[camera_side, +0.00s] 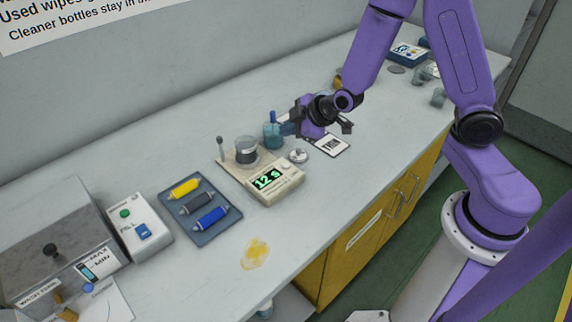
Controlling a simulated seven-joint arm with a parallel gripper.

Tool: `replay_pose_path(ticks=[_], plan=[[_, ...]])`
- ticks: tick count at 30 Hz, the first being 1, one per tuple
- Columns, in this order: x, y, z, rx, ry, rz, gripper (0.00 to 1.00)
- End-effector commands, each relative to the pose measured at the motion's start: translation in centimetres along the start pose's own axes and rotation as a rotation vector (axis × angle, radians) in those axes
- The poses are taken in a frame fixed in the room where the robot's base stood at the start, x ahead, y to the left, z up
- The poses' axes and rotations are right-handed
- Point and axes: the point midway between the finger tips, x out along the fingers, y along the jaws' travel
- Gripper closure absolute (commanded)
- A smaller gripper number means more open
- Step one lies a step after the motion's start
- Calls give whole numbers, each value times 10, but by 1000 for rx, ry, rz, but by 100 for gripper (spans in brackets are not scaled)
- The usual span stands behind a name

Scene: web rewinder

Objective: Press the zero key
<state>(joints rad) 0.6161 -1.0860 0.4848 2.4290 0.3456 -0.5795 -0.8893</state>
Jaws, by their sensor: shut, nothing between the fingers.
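The cream device (276,184) stands mid-bench, with a green lit display (266,179) that seems to read "12" and a further character. A small pale round feature (286,167) shows to the right of the display. I cannot read any key label, so I cannot tell which is the zero key. A grey cylindrical container (246,150) sits on the plate behind the display. My gripper (287,129) is shut and empty, above and behind the device to the right. It is apart from the device, and its tips show small against a teal cup.
The teal cup (271,138) and a small metal disc (298,156) are close by the device. A printed card (332,145) lies to the right.

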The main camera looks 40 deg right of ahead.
Motion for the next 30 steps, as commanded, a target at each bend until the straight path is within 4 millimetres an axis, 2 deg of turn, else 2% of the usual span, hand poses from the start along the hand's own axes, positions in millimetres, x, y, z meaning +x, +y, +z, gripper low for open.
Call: replay_pose_path(ticks=[14,30], plan=[[4,-1,3,-1,-2,5,100],[46,-33,34,-1,-3,2,100]])
